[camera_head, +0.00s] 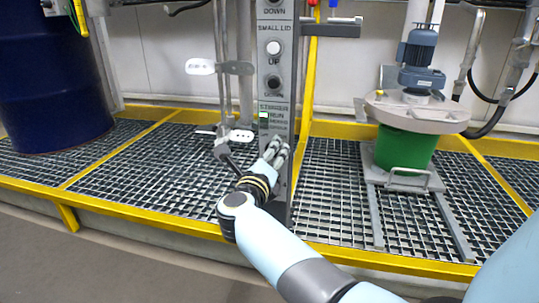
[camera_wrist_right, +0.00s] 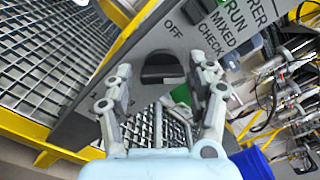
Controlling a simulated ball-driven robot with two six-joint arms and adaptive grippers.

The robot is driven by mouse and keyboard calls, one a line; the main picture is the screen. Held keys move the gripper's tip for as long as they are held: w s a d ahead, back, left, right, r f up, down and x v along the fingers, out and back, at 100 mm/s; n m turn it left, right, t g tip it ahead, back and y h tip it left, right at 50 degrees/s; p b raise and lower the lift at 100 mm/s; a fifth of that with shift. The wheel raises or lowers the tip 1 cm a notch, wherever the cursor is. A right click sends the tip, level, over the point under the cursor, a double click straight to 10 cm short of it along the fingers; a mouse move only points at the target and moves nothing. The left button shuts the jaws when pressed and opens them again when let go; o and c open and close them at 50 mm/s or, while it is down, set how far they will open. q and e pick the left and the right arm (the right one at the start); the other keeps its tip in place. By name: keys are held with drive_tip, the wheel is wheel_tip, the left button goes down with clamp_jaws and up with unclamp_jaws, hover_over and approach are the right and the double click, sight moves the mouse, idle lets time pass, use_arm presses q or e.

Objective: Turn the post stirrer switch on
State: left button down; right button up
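The stirrer panel (camera_head: 276,60) is a tall grey post face with the label STIRRER and a small green-and-white patch near its lower end. In the right wrist view the dark rotary switch (camera_wrist_right: 162,70) sits on the panel beside the labels OFF, RUN, MIXED and CHECK. I cannot tell its exact setting. My right gripper (camera_head: 275,149) is in front of the panel's lower part and hides the switch in the head view. In the right wrist view its fingers (camera_wrist_right: 161,80) are spread on either side of the switch, with no clear grip. My left gripper is not in view.
A white button (camera_head: 273,48) and dark buttons lie higher on the panel. A dark blue drum (camera_head: 45,80) stands left. A green drum (camera_head: 404,148) with a grey lid and blue motor (camera_head: 420,48) stands right. Yellow-edged grating (camera_head: 140,170) lies around the post.

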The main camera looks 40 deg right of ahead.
sight(273, 110)
drive_tip(key=shift+o, duration=0.6)
drive_tip(key=shift+r, duration=0.15)
wheel_tip(273, 110, up, 10)
drive_tip(key=shift+f, duration=0.1)
idle(0.4)
